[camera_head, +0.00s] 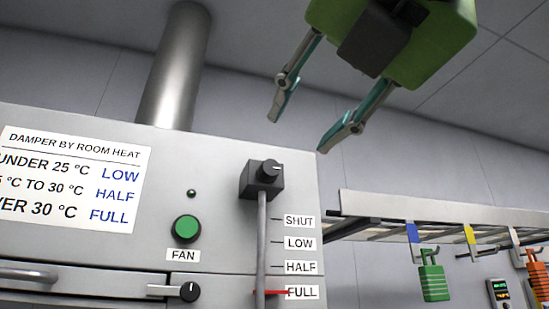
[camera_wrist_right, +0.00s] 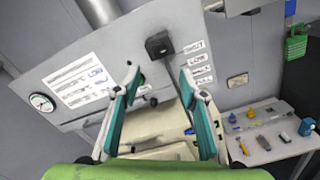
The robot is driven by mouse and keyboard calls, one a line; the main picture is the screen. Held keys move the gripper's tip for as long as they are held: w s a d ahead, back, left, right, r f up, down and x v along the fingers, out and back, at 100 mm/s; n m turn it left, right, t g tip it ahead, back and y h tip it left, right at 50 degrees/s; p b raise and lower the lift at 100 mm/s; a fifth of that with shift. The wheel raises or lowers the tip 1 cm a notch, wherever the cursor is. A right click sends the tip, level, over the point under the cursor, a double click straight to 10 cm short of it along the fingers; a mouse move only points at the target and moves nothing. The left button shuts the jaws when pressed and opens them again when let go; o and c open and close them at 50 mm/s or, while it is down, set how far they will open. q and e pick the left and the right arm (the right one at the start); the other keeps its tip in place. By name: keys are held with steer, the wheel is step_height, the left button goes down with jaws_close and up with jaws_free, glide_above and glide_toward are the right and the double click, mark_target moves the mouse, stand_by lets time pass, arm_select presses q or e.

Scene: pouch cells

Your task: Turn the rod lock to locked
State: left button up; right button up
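The rod lock (camera_head: 262,182) is a black block with a round black knob (camera_head: 270,171) at the top of a grey rod (camera_head: 262,240) on the cabinet front. A pale mark on the knob points roughly right. The rod's red pointer (camera_head: 272,292) is at the FULL label. In the right wrist view the lock (camera_wrist_right: 159,45) appears just beyond the fingertips. My right gripper (camera_head: 297,134) is open and empty, above and right of the lock, apart from it; it also shows in the wrist view (camera_wrist_right: 158,72). My left gripper is in neither view.
A green FAN button (camera_head: 186,228) and a black knob (camera_head: 189,292) sit left of the rod. A rail at right carries hanging padlocks, one green (camera_head: 432,282). A side table (camera_wrist_right: 262,135) holds small items. A pipe (camera_head: 175,70) rises behind the cabinet.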

mark_target(272, 167)
steer(key=p+x, duration=0.4)
steer(key=x, duration=0.6)
steer(key=shift+w+r, duration=0.1)
steer(key=shift+w, duration=0.15)
steer(key=shift+p+x, duration=0.5)
steer(key=shift+x, duration=0.3)
jaws_close()
